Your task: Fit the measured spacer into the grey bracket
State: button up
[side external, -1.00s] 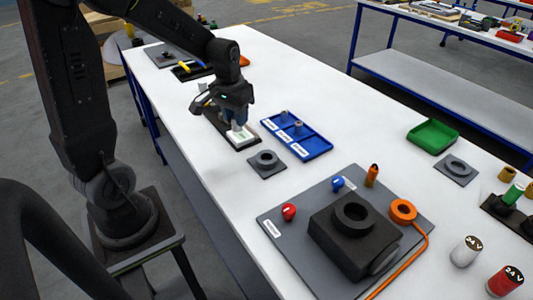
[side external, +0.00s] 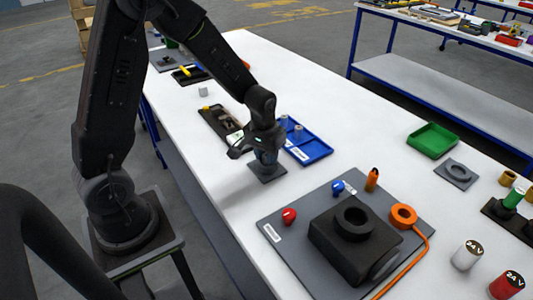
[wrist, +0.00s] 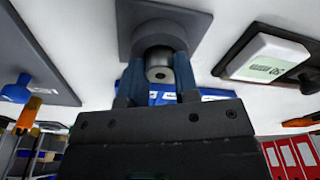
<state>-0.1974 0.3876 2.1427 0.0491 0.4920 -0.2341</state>
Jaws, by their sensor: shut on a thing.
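The grey bracket (side external: 268,176), a square plate with a raised ring, lies on the white table. It also shows at the top of the wrist view (wrist: 190,22). My gripper (side external: 266,158) is directly over it, pointing down, and hides most of its ring in the side view. In the wrist view its blue fingers (wrist: 160,80) are shut on a grey cylindrical spacer (wrist: 160,62) with a hole in its end. The spacer lines up roughly with the bracket's ring. I cannot tell whether it is above the ring or partly inside.
A blue compartment tray (side external: 318,152) with spacers stands close behind my gripper. A grey board (side external: 290,240) with a black block (side external: 350,250) and coloured knobs lies to the right.

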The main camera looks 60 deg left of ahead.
jog(key=shift+s+f, duration=0.15)
jog(key=shift+f, duration=0.55)
jog(key=o, duration=0.8)
jog(key=shift+o, duration=0.9)
jog(key=shift+r, duration=0.15)
notch_tip(320, 180, up, 12)
jog(key=s+d+r+m+t, duration=0.2)
jog(key=s+d+r, duration=0.2)
jog(key=s, duration=0.4)
jog(key=s+d+r+m+t, duration=0.2)
jog(key=s+r, duration=0.3)
jog(key=s, duration=0.3)
jog(key=shift+s+d+r+h, duration=0.3)
jog(key=shift+s+d, duration=0.1)
jog(key=shift+d, duration=0.5)
